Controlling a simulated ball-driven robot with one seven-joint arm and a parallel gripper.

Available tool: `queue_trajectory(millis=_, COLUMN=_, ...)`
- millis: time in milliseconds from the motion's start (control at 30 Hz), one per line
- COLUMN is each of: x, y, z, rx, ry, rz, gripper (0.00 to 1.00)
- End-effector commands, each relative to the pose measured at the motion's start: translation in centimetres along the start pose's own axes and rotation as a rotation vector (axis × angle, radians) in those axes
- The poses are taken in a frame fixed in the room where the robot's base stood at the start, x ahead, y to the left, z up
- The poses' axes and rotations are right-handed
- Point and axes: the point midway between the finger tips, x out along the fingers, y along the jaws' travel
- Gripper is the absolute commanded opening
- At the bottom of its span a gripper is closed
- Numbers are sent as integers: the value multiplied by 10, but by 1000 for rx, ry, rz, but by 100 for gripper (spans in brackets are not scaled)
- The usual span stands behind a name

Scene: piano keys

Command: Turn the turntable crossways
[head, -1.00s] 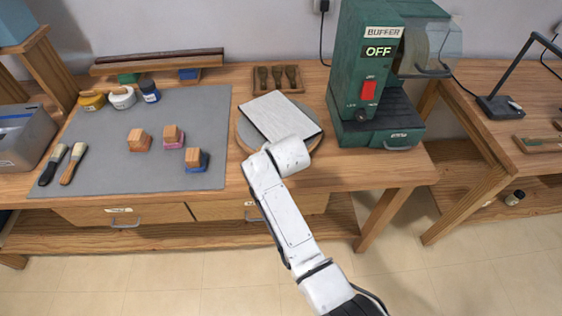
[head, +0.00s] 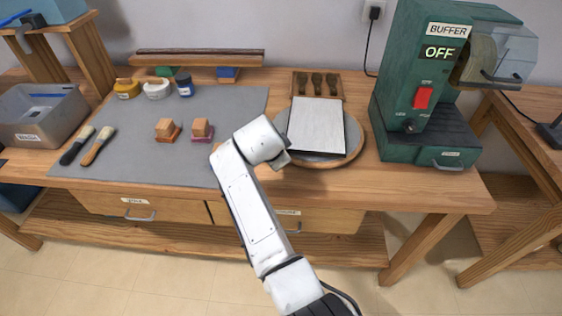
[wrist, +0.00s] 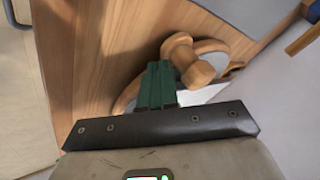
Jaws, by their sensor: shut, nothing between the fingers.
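The turntable (head: 357,149) is a round wooden disc with a grey top on the bench. A pale rectangular plate (head: 318,124) lies on it, its long sides running roughly from the bench's front to its back. My arm's end covers the turntable's left front edge in the head view. In the wrist view, a wooden peg with a round head (wrist: 186,60) stands by the turntable's curved rim. My gripper (wrist: 158,72) has green fingers, shut and empty, just left of the peg; I cannot tell whether they touch it. The head view hides the fingers.
A green buffer machine (head: 425,100) reading OFF stands right of the turntable. A tool tray (head: 318,76) is behind it. A grey mat (head: 215,105) with blocks, brushes and jars is at left. The bench front (head: 400,192) right of my arm is clear.

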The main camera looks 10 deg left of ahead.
Motion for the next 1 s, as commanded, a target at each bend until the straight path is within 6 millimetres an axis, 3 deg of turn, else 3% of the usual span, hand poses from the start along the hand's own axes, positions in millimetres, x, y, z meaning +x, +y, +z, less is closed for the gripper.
queue_trajectory(millis=1000, x=0, y=-11, z=2, rx=-3, ry=-4, rz=-12, gripper=0)
